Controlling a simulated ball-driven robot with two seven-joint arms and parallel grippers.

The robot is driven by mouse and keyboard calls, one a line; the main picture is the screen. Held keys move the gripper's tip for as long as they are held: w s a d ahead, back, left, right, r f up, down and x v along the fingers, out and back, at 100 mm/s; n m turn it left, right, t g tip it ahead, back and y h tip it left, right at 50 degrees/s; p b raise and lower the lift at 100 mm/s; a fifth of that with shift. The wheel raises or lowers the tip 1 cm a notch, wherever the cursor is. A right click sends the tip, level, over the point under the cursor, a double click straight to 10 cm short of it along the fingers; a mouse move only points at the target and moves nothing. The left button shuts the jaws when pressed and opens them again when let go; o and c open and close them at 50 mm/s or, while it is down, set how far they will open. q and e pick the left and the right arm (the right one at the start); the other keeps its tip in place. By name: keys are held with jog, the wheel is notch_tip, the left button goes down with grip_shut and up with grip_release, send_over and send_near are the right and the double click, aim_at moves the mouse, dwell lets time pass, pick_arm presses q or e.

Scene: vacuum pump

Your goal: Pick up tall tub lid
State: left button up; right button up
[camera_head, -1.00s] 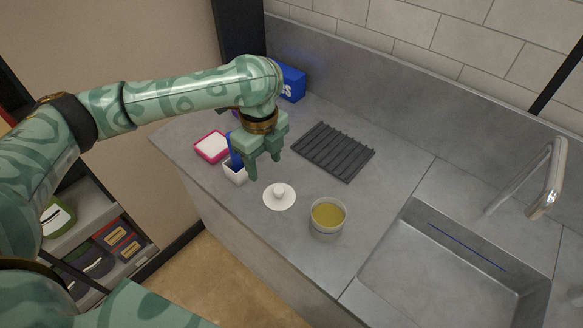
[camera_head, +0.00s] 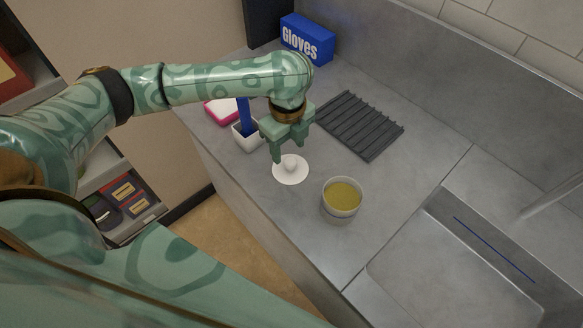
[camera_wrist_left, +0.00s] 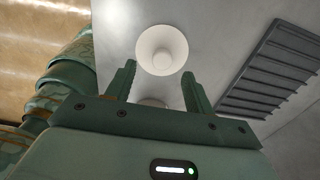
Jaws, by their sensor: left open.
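The tall tub lid is a white disc with a round knob (camera_head: 290,170), lying flat on the grey counter. The tub (camera_head: 341,201), a short round one with yellowish contents and no lid on it, stands to the lid's right. My left gripper (camera_head: 288,151) points down, open and empty, just above the lid's far side in the head view. In the left wrist view the lid (camera_wrist_left: 162,50) lies beyond the gap between the open fingers (camera_wrist_left: 160,80); no contact shows. A pale rounded edge between the fingers is partly hidden and unclear. My right gripper is not in view.
A white pot (camera_head: 246,142) holding something blue stands left of the gripper, near a pink-and-white item (camera_head: 222,112). A dark ribbed rack (camera_head: 360,125) lies behind right. A blue gloves box (camera_head: 306,40) stands at the back. The sink (camera_head: 450,270) is at right.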

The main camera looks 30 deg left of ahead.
aim_at(291, 161)
pick_arm(q)
jog(key=f+b, duration=0.1)
jog(key=f, duration=0.1)
jog(key=f+b, duration=0.2)
jog(key=f, duration=0.1)
jog(key=shift+w+d+f, duration=0.1)
jog(key=shift+w+d, duration=0.1)
jog(key=shift+r, duration=0.2)
jog(key=c, duration=1)
jog(key=shift+r, duration=0.1)
jog(key=shift+c, duration=0.2)
